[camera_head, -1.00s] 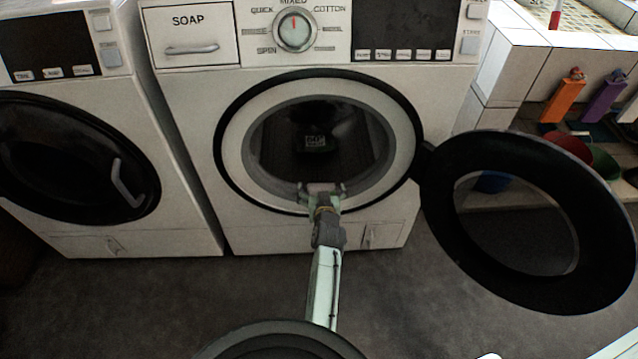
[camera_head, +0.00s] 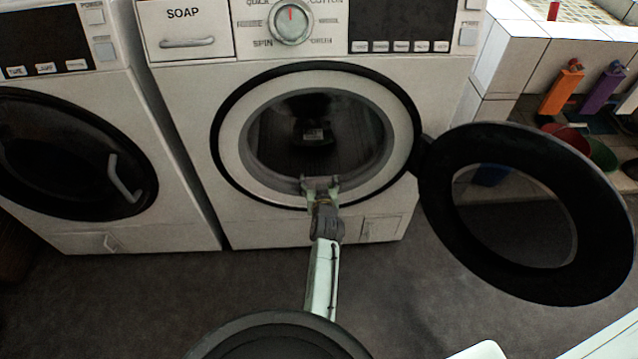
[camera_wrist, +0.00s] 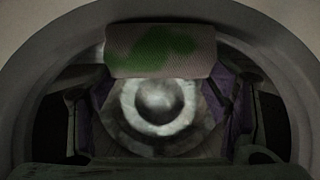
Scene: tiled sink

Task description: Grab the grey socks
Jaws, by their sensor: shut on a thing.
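My gripper (camera_head: 320,186) is at the lower lip of the round opening of the front-loading washing machine (camera_head: 232,135). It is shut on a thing. In the wrist view a grey, textured, cloth-like piece (camera_wrist: 115,48) with a green patch spans the top centre. It appears to be what I hold, but I cannot tell for sure that it is the grey socks.
The washer's round black-rimmed door (camera_head: 600,215) stands open at the right. A second machine (camera_head: 190,220) with a shut black door is at the left. Grey floor (camera_head: 160,300) lies in front.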

